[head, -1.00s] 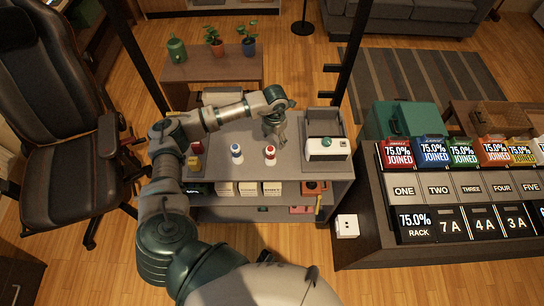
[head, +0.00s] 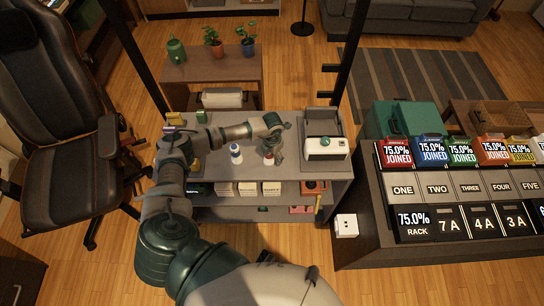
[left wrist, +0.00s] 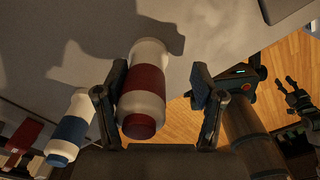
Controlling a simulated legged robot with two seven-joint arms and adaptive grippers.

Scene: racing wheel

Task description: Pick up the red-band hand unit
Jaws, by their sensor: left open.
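The red-band hand unit (left wrist: 145,85), a white bottle-like piece with a wide red band and red end, stands on the grey workbench top (head: 310,178). In the head view the red-band hand unit (head: 268,161) is partly covered by my left gripper (head: 271,150). In the left wrist view my left gripper (left wrist: 159,84) is open, with one finger on each side of the unit. The left finger looks very close to it; contact cannot be told. A dark gripper-like shape, perhaps my right gripper (left wrist: 291,95), shows at the right edge of that view.
A blue-band unit (head: 236,153) stands just left of the red one, also in the left wrist view (left wrist: 70,130). A white-and-grey device (head: 325,148) with a green knob stands at the right.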

